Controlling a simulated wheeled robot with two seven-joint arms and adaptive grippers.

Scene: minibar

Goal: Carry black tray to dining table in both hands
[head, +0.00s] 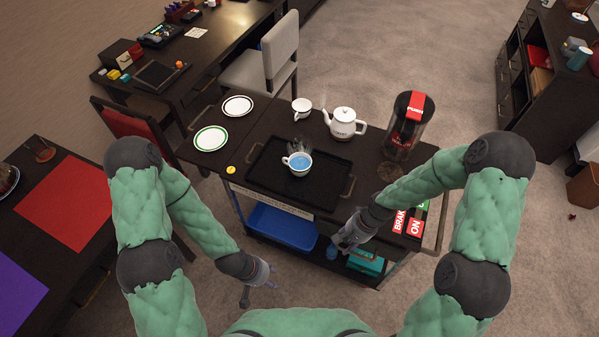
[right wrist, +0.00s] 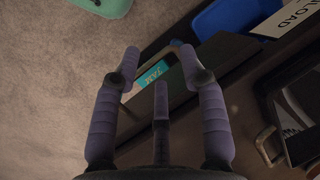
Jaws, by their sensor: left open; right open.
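The black tray (head: 262,181) lies on top of a dark serving cart, with a handle at its left and right ends. A steaming white cup of blue liquid (head: 299,162) stands on it. The tray's edge and a handle (right wrist: 265,146) show at the right of the right wrist view. My left gripper (head: 262,284) is open and empty, in front of the cart's left side and apart from the tray. My right gripper (head: 342,237) is open and empty by the cart's front edge, near the tray's right handle. It also shows in the right wrist view (right wrist: 158,65).
On the cart are two plates (head: 211,138), a white teapot (head: 343,122), a small white cup (head: 302,105) and a black coffee maker (head: 407,126). A dark table (head: 62,162) with red and purple mats stands left. A chair (head: 268,68) stands behind the cart.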

